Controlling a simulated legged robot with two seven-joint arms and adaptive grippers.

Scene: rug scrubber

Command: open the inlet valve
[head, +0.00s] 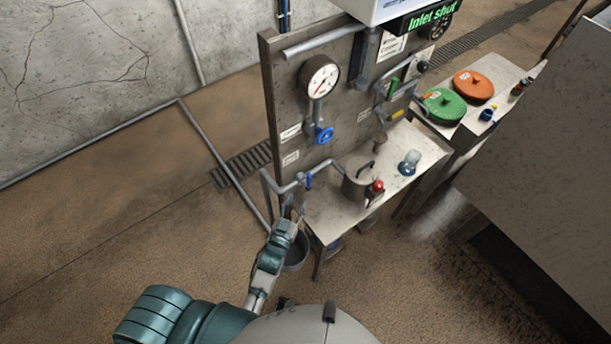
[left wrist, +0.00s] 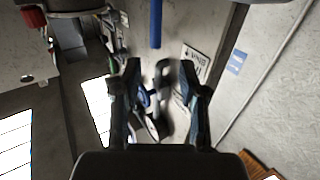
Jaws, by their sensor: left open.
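A blue handwheel (head: 324,135) sits on the upright grey panel (head: 285,95), below a round white gauge (head: 320,76). A small blue lever (head: 308,181) stands on the bent grey pipe (head: 287,188) at the bench's left end. Which one is the inlet valve I cannot read. A sign (head: 431,17) above reads "Inlet shut". My left gripper (head: 287,208) is low beside the pipe, left of the lever. In the left wrist view its two fingers (left wrist: 158,78) are apart and empty, with a blue bar (left wrist: 155,24) beyond them. My right gripper is out of view.
A metal pot (head: 358,184) with a red knob and a glass flask (head: 409,162) stand on the bench (head: 330,215). A dark bucket (head: 296,254) is below my left gripper. Green (head: 445,106) and orange (head: 474,85) lids lie farther right.

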